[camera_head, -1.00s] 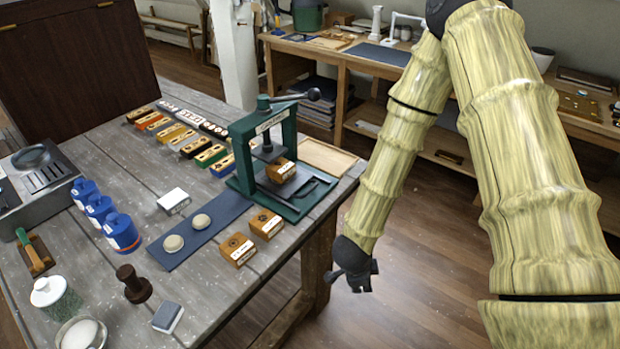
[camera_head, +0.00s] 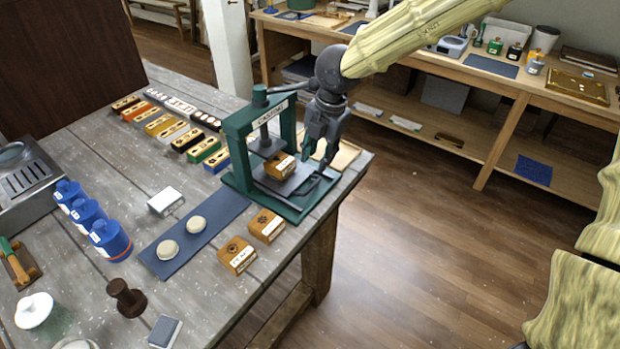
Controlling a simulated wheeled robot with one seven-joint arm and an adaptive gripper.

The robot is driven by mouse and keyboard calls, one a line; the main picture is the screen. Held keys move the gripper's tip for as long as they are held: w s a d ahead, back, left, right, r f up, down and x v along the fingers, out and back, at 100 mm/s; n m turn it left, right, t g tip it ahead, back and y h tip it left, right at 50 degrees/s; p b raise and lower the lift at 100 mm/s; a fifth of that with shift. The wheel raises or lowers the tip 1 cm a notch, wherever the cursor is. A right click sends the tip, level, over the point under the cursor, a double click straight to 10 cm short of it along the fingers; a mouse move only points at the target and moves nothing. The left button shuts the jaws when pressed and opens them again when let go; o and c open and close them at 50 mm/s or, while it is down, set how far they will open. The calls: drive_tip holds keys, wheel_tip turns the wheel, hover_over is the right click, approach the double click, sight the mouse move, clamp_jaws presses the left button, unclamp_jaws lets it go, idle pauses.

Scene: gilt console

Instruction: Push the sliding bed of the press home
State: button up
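The green press (camera_head: 238,140) stands near the right edge of the grey table, with its screw and plate above the bed. The sliding bed (camera_head: 297,184) is a dark flat plate low in the frame, and a wooden block (camera_head: 281,166) with a pale label sits on it, partly under the screw plate. My gripper (camera_head: 318,162) points down at the right side of the press, close to the bed and block. I cannot tell whether it touches them. Its dark fingers overlap, so their opening is unclear. The gripper hides part of the press's right side and top lever.
Two wooden blocks (camera_head: 238,255) and a blue mat (camera_head: 200,237) with two round pale pieces lie in front of the press. Rows of coloured blocks (camera_head: 159,124) lie behind left. A pale board (camera_head: 343,157) lies behind the press. The floor right of the table is open.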

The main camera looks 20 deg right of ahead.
sight(311, 186)
drive_tip(key=shift+w+a+f+p, duration=0.15)
drive_tip(key=shift+w+f+p, duration=0.15)
drive_tip(key=shift+f, duration=1.45)
drive_tip(key=shift+w+a+f+p, duration=0.2)
drive_tip(key=shift+f+p, duration=0.15)
drive_tip(key=shift+f, duration=1.4)
drive_tip(key=shift+w+a+f+p, duration=0.2)
drive_tip(key=shift+f+p, duration=0.1)
drive_tip(key=shift+f, duration=1.45)
clamp_jaws()
